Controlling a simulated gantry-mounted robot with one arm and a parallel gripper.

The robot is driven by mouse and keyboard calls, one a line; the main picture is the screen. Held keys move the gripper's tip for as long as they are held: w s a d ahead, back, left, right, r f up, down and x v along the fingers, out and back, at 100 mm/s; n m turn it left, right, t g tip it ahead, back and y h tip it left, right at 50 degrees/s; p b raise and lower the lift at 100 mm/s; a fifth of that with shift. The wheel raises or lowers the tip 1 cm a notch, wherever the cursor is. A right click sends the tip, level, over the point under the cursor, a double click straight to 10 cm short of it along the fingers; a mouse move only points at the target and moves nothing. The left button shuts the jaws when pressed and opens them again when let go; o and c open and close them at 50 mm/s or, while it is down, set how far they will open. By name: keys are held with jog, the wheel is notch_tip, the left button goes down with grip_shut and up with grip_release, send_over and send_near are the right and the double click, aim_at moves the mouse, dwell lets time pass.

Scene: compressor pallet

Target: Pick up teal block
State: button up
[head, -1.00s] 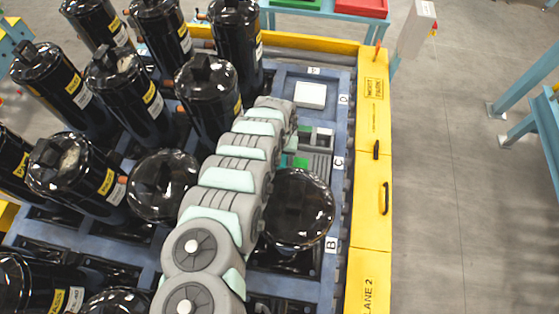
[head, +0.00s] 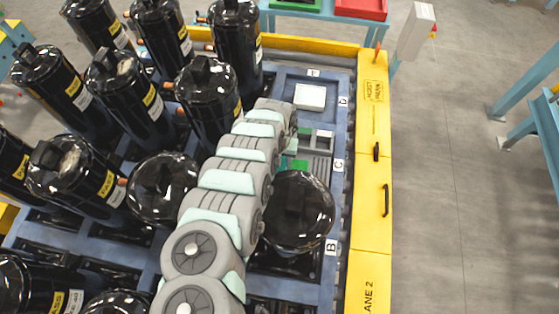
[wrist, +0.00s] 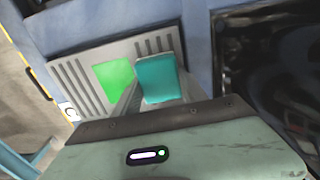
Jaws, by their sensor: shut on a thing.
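The teal block (wrist: 158,78) is in the wrist view, just beyond the dark edge of my gripper's body. My gripper (wrist: 155,100) is shut on it, with grey fingers showing at its sides. The block is over or close to a grey ribbed plate (wrist: 75,78), beside a flat green square (wrist: 113,78); I cannot tell whether it touches the plate.
Several black compressors (head: 208,105) stand on the blue pallet (head: 288,82), one (head: 293,215) close right of my arm. A white square (head: 310,97) lies near row D.

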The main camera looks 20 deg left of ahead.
notch_tip(320, 180, up, 20)
jog(key=p, duration=0.4)
jog(key=shift+p, duration=0.3)
